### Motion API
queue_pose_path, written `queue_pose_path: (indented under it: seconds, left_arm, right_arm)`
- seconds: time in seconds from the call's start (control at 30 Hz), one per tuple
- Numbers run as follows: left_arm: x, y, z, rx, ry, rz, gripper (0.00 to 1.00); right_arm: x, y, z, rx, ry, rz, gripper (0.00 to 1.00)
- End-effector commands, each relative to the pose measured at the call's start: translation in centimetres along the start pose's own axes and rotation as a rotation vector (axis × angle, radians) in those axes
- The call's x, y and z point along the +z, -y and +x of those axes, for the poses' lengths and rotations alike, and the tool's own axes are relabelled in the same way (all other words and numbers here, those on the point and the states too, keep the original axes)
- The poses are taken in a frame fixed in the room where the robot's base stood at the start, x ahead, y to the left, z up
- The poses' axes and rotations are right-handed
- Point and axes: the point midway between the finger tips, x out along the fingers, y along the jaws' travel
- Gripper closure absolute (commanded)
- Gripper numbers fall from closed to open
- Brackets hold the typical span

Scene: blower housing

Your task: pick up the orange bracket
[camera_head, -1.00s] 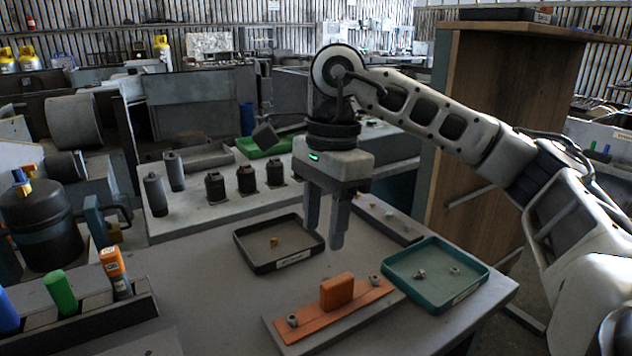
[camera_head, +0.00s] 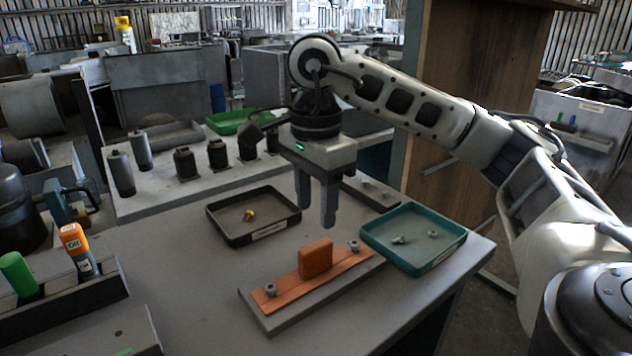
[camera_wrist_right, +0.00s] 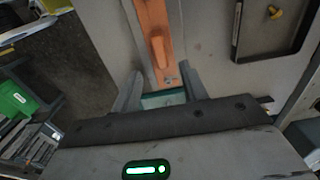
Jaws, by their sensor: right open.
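The orange bracket (camera_head: 316,262) is a flat orange strip with an upright orange block in its middle. It lies on a grey base plate on the table, with a bolt or nut near each end. My right gripper (camera_head: 316,212) is open and empty, pointing down above and behind the bracket. In the right wrist view the bracket (camera_wrist_right: 157,40) extends away between and beyond the open fingers (camera_wrist_right: 162,92). The fingers are apart from it. My left gripper is not in view.
A black tray (camera_head: 228,236) with a yellow fitting stands left of the bracket. A teal tray (camera_head: 440,264) with small metal parts stands to its right. A rack with orange and green handled tools (camera_head: 75,300) is at the front left. Table space left of the bracket is clear.

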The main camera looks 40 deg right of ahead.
Motion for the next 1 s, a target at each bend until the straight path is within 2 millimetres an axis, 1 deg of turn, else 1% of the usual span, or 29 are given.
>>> queue_pose_path:
  seconds: [0.1,0.3,0.4,0.5,0.63,0.93,0.97,1.0]
  left_arm:
    - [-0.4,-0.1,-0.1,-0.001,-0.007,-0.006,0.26]
    - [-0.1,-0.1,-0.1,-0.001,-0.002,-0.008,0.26]
    - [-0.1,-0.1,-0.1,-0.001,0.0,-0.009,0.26]
    - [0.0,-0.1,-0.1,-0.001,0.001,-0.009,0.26]
    - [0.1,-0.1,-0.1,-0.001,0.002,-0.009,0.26]
    - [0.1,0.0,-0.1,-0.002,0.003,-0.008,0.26]
    - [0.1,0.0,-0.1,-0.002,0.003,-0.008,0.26]
    - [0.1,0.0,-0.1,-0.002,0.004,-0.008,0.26]
  right_arm:
    - [-0.1,-0.1,2.4,0.003,-0.002,0.001,0.56]
    - [-0.1,-0.1,6.0,0.003,-0.001,0.001,0.56]
    - [-0.1,-0.1,7.4,0.002,0.0,0.001,0.56]
    - [-0.1,0.0,8.3,0.0,0.0,0.001,0.56]
    - [-0.1,0.0,9.0,-0.001,0.0,0.001,0.56]
    - [0.0,0.0,9.1,-0.001,0.001,0.001,0.56]
    - [0.0,0.0,9.1,-0.001,0.001,0.001,0.62]
    - [0.0,0.0,9.1,-0.001,0.001,0.001,0.73]
